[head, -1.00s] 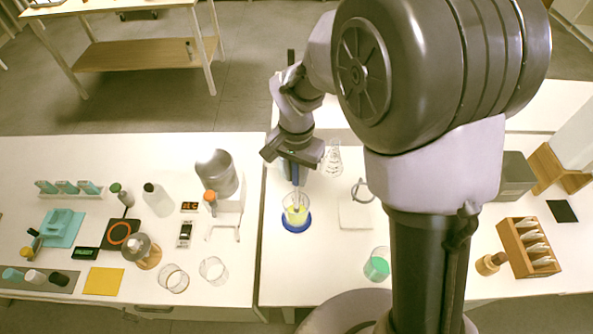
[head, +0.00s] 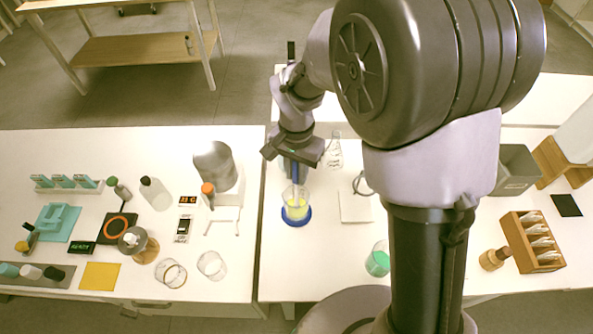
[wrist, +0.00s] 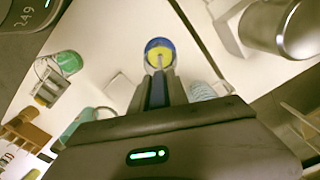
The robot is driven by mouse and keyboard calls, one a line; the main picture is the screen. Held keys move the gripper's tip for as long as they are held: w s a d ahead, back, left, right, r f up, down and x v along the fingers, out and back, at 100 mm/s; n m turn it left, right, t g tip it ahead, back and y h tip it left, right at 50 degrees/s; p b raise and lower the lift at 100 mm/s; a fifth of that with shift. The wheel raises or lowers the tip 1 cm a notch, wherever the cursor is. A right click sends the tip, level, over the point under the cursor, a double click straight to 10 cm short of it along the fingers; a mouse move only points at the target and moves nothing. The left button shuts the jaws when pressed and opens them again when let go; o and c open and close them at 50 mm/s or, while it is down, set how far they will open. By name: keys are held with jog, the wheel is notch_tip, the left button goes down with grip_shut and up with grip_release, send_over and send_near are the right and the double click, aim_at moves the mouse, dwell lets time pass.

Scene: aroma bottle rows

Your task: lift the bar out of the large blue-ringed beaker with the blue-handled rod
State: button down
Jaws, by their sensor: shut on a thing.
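The large blue-ringed beaker (head: 297,216) stands on the right table with yellow liquid in it. It also shows in the wrist view (wrist: 149,44), ahead of the fingers. My gripper (head: 294,162) is directly above the beaker, pointing down, and is shut on the blue-handled rod (head: 294,173). In the wrist view the blue handle (wrist: 157,92) lies between the fingers, and the thin pale rod (wrist: 160,62) reaches to the yellow liquid. I cannot make out the bar or whether it touches the rod's tip.
A clear flask (head: 334,152) stands right of my gripper. A white plate with a ring stand (head: 356,205) is farther right. A beaker of green liquid (head: 378,262) is near the front edge. A large metal cylinder (head: 215,166) stands on the left table. The table between beaker and plate is clear.

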jog(key=shift+r, duration=0.1)
jog(key=shift+r+p, duration=5.45)
jog(key=shift+r, duration=1.4)
